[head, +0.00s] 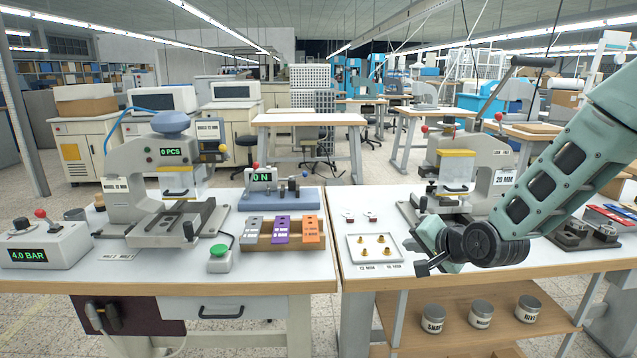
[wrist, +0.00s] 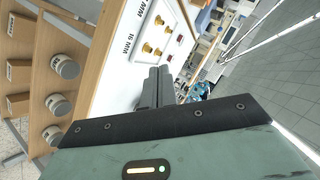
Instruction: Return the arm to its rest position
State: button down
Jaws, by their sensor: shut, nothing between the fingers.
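My green arm (head: 575,145) reaches in from the right in the head view. Its black wrist joint hangs over the right table's front part. Beyond the fingertips are the white tabletop and the brass pieces (wrist: 147,48). The gripper appears above the table edge, touching nothing that I can see.
The right press (head: 460,170) stands behind my arm. Several labelled tins (head: 480,314) sit on the shelf below. The left table holds a press (head: 150,175), a green button (head: 219,252) and a wooden block with coloured tags (head: 282,246). A gap separates the two tables.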

jog(key=s+a+r+n+g+p, duration=0.1)
jog(key=s+a+r+n+g, duration=0.1)
jog(key=s+a+n, duration=0.3)
jog(key=s+a+r+g+p, duration=0.1)
jog(key=s+a+r+g, duration=0.1)
jog(key=s, duration=0.4)
jog(key=s+r+n+g+h+p, duration=0.1)
jog(key=s+n+g, duration=0.1)
jog(key=s, duration=0.6)
jog(key=s+r+n+g+h+p, duration=0.1)
jog(key=s+n, duration=0.3)
jog(key=s, duration=0.5)
jog(key=s+r+n+g+h+p, duration=0.1)
jog(key=s+r+n+g+p, duration=0.1)
jog(key=s, duration=0.7)
jog(key=shift+s+a+r+n+g+h, duration=0.2)
jog(key=shift+r+n+g+h, duration=0.1)
jog(key=shift+r+n+g, duration=0.6)
jog(key=shift+f, duration=0.15)
